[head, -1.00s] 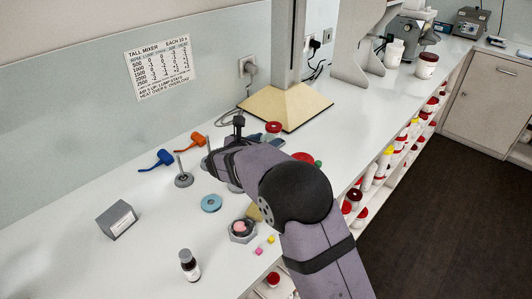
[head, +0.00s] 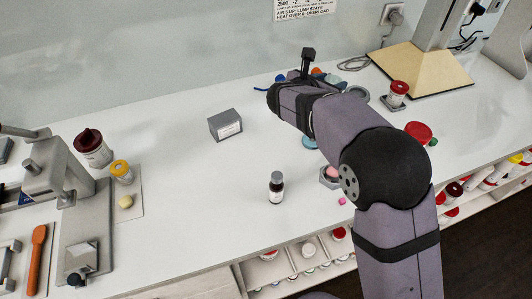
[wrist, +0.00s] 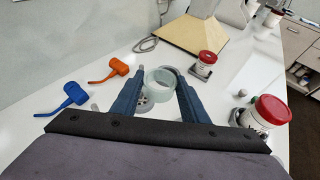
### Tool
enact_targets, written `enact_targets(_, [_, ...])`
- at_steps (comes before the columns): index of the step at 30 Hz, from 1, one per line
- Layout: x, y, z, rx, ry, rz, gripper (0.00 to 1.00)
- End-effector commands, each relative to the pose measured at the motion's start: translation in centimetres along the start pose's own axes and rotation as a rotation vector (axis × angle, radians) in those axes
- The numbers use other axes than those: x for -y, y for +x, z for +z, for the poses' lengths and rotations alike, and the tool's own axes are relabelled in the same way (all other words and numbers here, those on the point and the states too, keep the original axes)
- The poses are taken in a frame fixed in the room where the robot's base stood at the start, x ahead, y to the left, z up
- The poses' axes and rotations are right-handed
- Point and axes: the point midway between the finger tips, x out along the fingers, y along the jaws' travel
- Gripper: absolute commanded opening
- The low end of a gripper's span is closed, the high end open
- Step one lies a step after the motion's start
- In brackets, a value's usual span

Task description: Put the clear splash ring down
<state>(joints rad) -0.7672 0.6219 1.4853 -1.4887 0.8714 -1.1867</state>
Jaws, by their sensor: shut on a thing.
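The clear splash ring (wrist: 160,79) is a pale, see-through, greenish band. In the wrist view it sits between the two blue fingers of my gripper (wrist: 158,88), which is shut on it. Part of the ring is hidden by the fingers. A grey metal piece shows partly behind and below the ring. I cannot tell how high the ring is above the white bench (wrist: 105,128). In the head view my arm hides most of the gripper.
Orange (wrist: 113,70) and blue (wrist: 72,95) tools lie to the left. A red-lidded jar (wrist: 207,60) stands behind right, and a larger one (wrist: 267,112) nearer right.

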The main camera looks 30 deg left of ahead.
Motion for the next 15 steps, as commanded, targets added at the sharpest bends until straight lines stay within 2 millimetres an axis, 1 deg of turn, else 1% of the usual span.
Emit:
enact_targets(1, [-2.2,-1.9,-0.3,0.001,-0.015,0.042,0.20])
enact_targets(3, [-4.6,-4.2,-0.9,0.001,-0.038,0.092,0.20])
enact_targets(5, [-6.5,-6.4,-1.7,0.001,-0.057,0.135,0.20])
enact_targets(6, [-7.8,-7.8,-2.1,0.001,-0.069,0.164,0.20])
enact_targets(10, [-11.1,-12.6,-4.0,0.000,-0.105,0.251,0.20])
enact_targets(12, [-12.3,-15.0,-5.0,0.000,-0.121,0.288,0.20])
enact_targets(15, [-13.3,-17.8,-6.3,0.000,-0.137,0.328,0.20])
